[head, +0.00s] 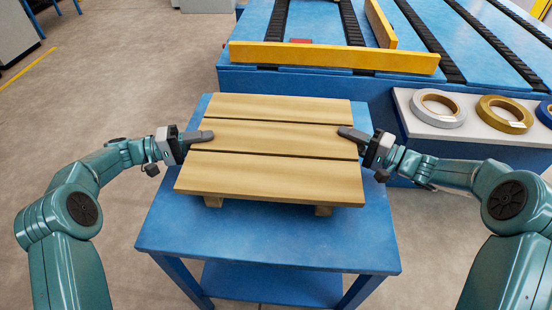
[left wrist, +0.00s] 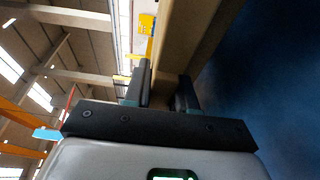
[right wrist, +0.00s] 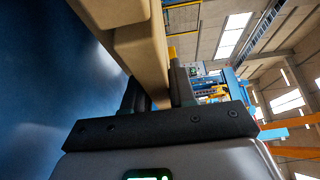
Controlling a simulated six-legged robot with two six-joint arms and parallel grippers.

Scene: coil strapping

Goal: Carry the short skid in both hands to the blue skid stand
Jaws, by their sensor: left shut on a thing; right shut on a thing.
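The short skid (head: 270,168), pale wood with three top boards and feet below, is level over the top of the blue skid stand (head: 270,240). Its feet look at or close to the stand top; I cannot tell if they touch. My left gripper (head: 200,137) is shut on the skid's left edge at the middle board. My right gripper (head: 354,133) is shut on its right edge, about opposite. The left wrist view shows the skid's wood (left wrist: 166,55) between the fingers, and the right wrist view shows it too (right wrist: 153,60). The lower jaws are hidden in the head view.
A blue conveyor bench (head: 310,80) with dark roller tracks and a yellow rail (head: 335,57) stands just behind the stand. A white shelf (head: 450,134) at right holds silver (head: 438,108), gold (head: 505,114) and blue tape rolls. Open floor (head: 110,90) lies to the left.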

